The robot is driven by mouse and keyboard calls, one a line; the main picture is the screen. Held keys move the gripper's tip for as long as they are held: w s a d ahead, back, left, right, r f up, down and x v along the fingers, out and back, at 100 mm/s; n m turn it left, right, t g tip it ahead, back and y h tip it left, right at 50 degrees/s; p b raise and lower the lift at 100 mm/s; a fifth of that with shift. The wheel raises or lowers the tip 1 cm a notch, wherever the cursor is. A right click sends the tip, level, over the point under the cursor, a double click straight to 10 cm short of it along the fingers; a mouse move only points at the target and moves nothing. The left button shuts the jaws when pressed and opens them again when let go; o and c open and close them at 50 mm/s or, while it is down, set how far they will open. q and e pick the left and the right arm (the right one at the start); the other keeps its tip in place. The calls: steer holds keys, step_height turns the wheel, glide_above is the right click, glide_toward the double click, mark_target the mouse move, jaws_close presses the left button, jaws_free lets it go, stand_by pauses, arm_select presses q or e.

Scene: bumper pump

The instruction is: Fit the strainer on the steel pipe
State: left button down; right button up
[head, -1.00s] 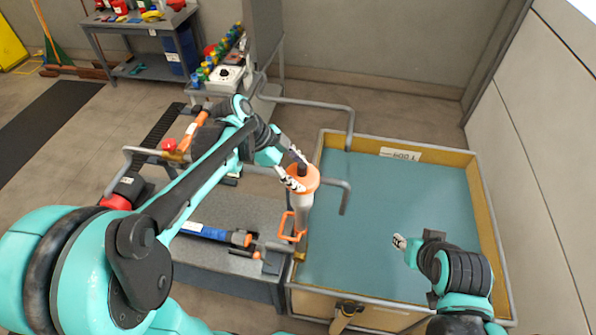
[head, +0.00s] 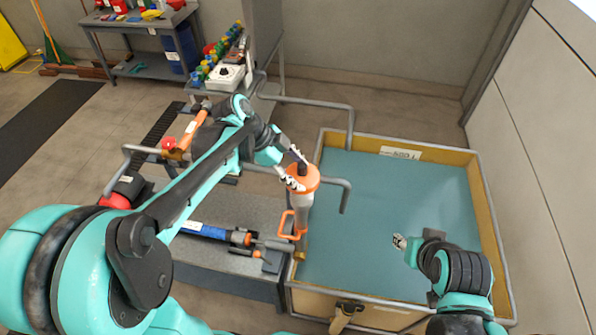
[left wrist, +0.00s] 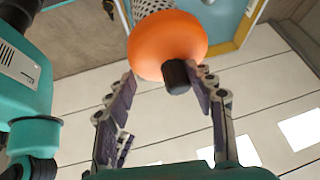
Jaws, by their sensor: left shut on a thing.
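The strainer has an orange round cap (head: 306,183) with a dark stub and a pale perforated body. My left gripper (head: 294,179) is shut on it at the cap and holds it upright at the tank's left edge. In the left wrist view the orange cap (left wrist: 167,45) and dark stub lie between the fingers (left wrist: 168,92), with the mesh body (left wrist: 150,8) beyond. The steel pipe (head: 345,195) bends down over the tank just right of the strainer, apart from it. My right gripper (head: 400,242) hangs over the tank's right side; its jaw state is unclear.
The wooden-walled tank (head: 474,205) has a teal inside. A second bent pipe (head: 350,125) reaches over its back. A grey bench (head: 262,206) at left holds a blue-handled tool (head: 207,231). An orange loop (head: 286,223) shows beside the strainer's body. The tank's middle is clear.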

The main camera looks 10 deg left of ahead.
arm_select(q)
steer(key=shift+w+f, duration=0.15)
steer(key=shift+c, duration=2.4)
jaws_free()
steer(key=shift+s, duration=0.3)
steer(key=shift+w, duration=0.2)
step_height(320, 180, up, 8)
steer(key=p, duration=0.5)
steer(key=shift+p, duration=0.35)
